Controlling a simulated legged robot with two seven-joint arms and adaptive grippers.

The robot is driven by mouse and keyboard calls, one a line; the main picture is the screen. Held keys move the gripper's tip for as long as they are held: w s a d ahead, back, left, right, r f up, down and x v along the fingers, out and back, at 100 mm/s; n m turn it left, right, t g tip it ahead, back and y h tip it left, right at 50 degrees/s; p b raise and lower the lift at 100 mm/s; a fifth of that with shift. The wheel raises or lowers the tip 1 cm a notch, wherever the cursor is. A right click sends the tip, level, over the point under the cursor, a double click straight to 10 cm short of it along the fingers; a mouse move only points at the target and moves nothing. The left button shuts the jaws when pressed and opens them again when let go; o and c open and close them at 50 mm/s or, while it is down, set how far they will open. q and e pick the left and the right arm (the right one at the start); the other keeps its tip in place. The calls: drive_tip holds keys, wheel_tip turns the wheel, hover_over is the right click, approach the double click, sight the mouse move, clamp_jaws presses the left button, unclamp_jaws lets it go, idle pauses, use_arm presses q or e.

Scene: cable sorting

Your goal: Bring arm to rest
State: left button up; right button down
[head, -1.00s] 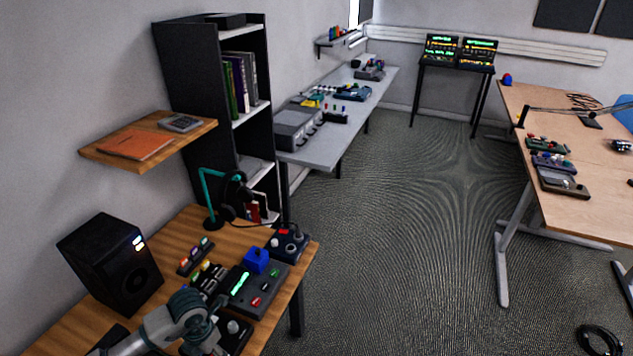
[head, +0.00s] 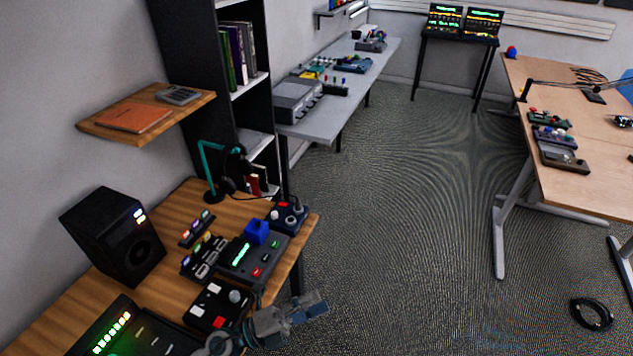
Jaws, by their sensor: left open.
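My left gripper (head: 309,306) is at the bottom centre of the head view, pointing right, just beyond the front edge of the wooden desk (head: 160,262). Its jaws are open and nothing shows between them. Part of my left arm hides the desk's near edge. A black coiled cable (head: 591,314) lies on the floor at the lower right, well apart from the gripper. My right gripper is not in view.
The desk holds a black speaker (head: 113,237), a teal headphone stand (head: 208,172), a blue block (head: 256,232) and several control boxes (head: 218,307). A light wooden table (head: 590,190) stands at right. The carpet (head: 410,220) between is mostly clear.

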use_arm(q)
drive_tip(key=w+a+f+n+t+y, duration=0.1)
drive_tip(key=w+a+n+t+y, duration=0.25)
drive_tip(key=n+t+y, duration=0.35)
drive_tip(key=w+a+n+t+y, duration=0.2)
drive_tip(key=a+n+t, duration=0.35)
drive_tip(key=n, duration=0.35)
drive_tip(key=s+a+f+n+g+y, duration=0.1)
drive_tip(key=a+f+n+g+y, duration=0.1)
drive_tip(key=a+f+n+y, duration=0.5)
drive_tip(key=s+a+f+n+g+y, duration=0.1)
drive_tip(key=a+f+n+g+y, duration=0.3)
drive_tip(key=f, duration=0.6)
drive_tip(key=s+f+n+g, duration=0.2)
drive_tip(key=s+f+g, duration=0.4)
drive_tip(key=s, duration=0.4)
drive_tip(key=s+f+n+g, duration=0.2)
drive_tip(key=s+f+g, duration=0.2)
drive_tip(key=s+f, duration=0.85)
drive_tip(key=f, duration=1.2)
drive_tip(key=s+f+g, duration=0.1)
drive_tip(key=s+f, duration=0.3)
drive_tip(key=f, duration=1.1)
drive_tip(key=shift+a+f, duration=0.15)
drive_tip(key=shift+a, duration=0.3)
drive_tip(key=shift+g, duration=0.25)
